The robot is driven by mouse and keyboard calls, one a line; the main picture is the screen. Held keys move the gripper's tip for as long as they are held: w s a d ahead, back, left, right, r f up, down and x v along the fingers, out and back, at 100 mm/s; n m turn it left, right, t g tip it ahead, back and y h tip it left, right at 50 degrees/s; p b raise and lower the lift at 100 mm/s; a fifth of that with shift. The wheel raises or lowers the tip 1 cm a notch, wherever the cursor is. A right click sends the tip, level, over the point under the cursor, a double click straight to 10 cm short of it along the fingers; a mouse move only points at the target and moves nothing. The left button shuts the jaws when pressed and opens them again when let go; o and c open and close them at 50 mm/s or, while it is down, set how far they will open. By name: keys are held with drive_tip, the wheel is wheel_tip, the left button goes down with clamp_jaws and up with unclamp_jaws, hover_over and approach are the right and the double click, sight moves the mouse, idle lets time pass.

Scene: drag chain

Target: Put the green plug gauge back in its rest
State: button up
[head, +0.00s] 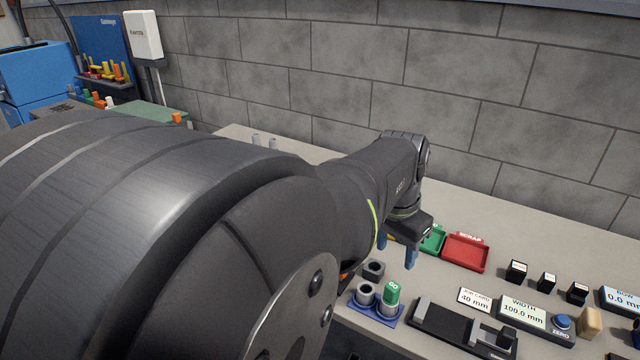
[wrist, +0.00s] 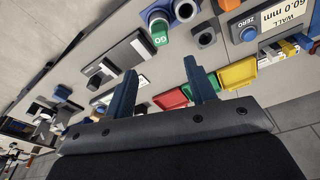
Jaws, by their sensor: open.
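The green plug gauge (head: 391,292), marked GO, stands upright at the right side of a small blue rest (head: 378,316), with a grey part below its green handle. A grey ring-shaped piece (head: 366,292) is beside it on the same rest. In the wrist view the green gauge (wrist: 160,33) shows ahead of my fingers, with the blue rest (wrist: 153,11) partly cut by the frame's top. My gripper (head: 397,258) is open and empty, above and behind the gauge in the head view and apart from it. Its two blue fingers (wrist: 160,68) are spread. How deep the gauge sits is hidden.
A dark block with a bore (head: 374,270) stands just behind the rest. A black fixture (head: 463,328) lies to the right. My arm hides much of the left.

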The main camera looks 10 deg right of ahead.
sight(393, 286)
drive_tip(key=f, duration=0.4)
drive_tip(key=d+f, duration=0.1)
drive_tip(key=f, duration=0.4)
drive_tip(key=w+f, duration=0.1)
drive_tip(key=f, duration=0.3)
drive_tip(key=shift+d+f, duration=0.35)
drive_tip(key=shift+d, duration=0.05)
drive_tip(key=shift+c, duration=0.2)
clamp_jaws()
drive_tip(key=shift+r, duration=0.15)
